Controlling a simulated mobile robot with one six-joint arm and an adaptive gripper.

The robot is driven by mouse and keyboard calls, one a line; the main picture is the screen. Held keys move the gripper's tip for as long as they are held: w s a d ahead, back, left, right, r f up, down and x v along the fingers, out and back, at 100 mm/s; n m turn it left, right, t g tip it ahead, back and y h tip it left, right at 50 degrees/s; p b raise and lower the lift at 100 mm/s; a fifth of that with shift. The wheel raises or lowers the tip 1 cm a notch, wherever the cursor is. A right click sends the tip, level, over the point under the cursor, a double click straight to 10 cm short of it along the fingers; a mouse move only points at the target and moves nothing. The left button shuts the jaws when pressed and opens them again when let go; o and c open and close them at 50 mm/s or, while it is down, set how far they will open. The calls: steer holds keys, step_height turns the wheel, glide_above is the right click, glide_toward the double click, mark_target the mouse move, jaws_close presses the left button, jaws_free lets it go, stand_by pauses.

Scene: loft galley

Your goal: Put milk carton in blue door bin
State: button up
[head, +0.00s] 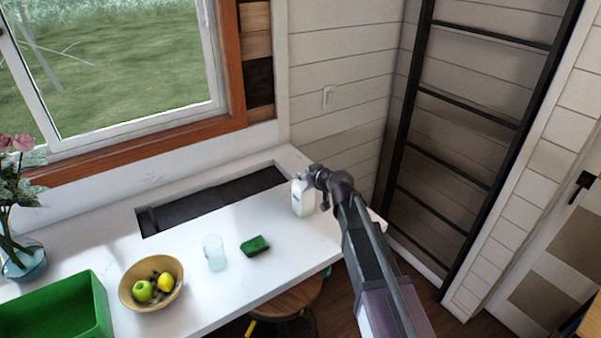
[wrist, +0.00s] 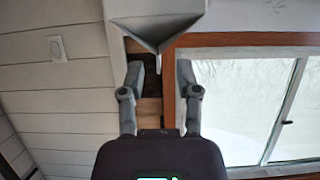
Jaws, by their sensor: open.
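The white milk carton (head: 303,200) stands upright on the white counter, near its right end and beside the dark sink recess. My gripper (head: 318,176) is at the carton's upper right in the head view and covers a little of its top. A pale gabled shape, seemingly the milk carton's top (wrist: 155,22), shows upside down beyond the fingertips. I cannot tell whether the gripper touches it. The blue door bin is not in view.
A clear glass (head: 214,253) and a green sponge (head: 255,246) lie left of the carton on the counter (head: 190,295). Further left are a fruit bowl (head: 128,297), a green bin (head: 60,312) and a flower vase (head: 25,262). A black ladder (head: 470,120) stands at right.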

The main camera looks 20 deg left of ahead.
steer(key=p+v, duration=0.3)
steer(key=v, duration=0.6)
steer(key=shift+s, duration=0.15)
steer(key=shift+d, duration=0.2)
stand_by(0.3)
steer(key=s+d+f+m+g+h, duration=0.3)
steer(key=s+d, duration=0.3)
steer(key=d, duration=0.4)
steer(key=s+d+f+m+g+h, duration=0.2)
steer(key=s+d, duration=0.4)
steer(key=d, duration=0.5)
steer(key=s+d+f+m+g+h, duration=0.3)
steer(key=s+d+f+m+h, duration=0.1)
steer(key=d, duration=0.7)
steer(key=shift+s+d+f+m+g+h, duration=0.3)
steer(key=shift+s+f+m+h, duration=0.15)
steer(key=shift+s+f, duration=0.5)
steer(key=shift+o, duration=0.3)
steer(key=shift+r, duration=0.1)
steer(key=shift+a, duration=0.1)
